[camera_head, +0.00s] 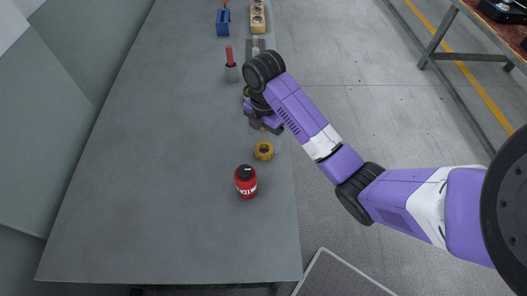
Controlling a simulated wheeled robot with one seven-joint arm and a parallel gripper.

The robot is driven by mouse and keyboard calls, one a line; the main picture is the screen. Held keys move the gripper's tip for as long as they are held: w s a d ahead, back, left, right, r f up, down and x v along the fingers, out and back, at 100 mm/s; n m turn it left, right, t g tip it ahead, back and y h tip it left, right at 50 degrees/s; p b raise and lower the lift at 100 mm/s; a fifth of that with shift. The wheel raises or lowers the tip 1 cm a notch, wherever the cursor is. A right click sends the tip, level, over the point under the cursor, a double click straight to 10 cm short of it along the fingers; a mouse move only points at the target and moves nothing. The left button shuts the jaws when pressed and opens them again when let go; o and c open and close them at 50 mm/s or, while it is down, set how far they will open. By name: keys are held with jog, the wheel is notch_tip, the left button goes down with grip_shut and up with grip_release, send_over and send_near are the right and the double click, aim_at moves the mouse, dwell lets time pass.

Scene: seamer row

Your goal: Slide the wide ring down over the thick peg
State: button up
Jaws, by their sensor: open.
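My gripper (264,127) is low over the right side of the grey table, pointing down, and its jaws are open. A round yellow ring-like piece (264,151) with a dark centre lies on the table just nearer than my gripper, apart from it. Another small yellowish round piece (247,91) is partly hidden behind my gripper and wrist. A red upright rod (229,55) stands in a grey round base (232,73) farther back and left. I cannot tell for certain which pieces are the wide ring and the thick peg.
A red can with a black top (246,182) stands nearer on the table (150,180). A blue holder (222,22), a grey metal piece (256,47) and a yellow block with round openings (257,18) are at the back. The table's left and front are clear.

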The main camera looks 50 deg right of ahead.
aim_at(264, 153)
jog(key=f, duration=0.1)
jog(key=b, duration=0.1)
jog(key=f, duration=0.1)
jog(key=shift+s+a+f+b, duration=0.1)
jog(key=shift+a+f+b, duration=0.15)
jog(key=shift+f+b, duration=0.15)
jog(key=shift+f+p, duration=0.3)
jog(key=shift+f, duration=0.45)
jog(key=shift+c, duration=0.4)
jog(key=c, duration=1.4)
jog(key=shift+c, duration=0.6)
jog(key=shift+r, duration=0.2)
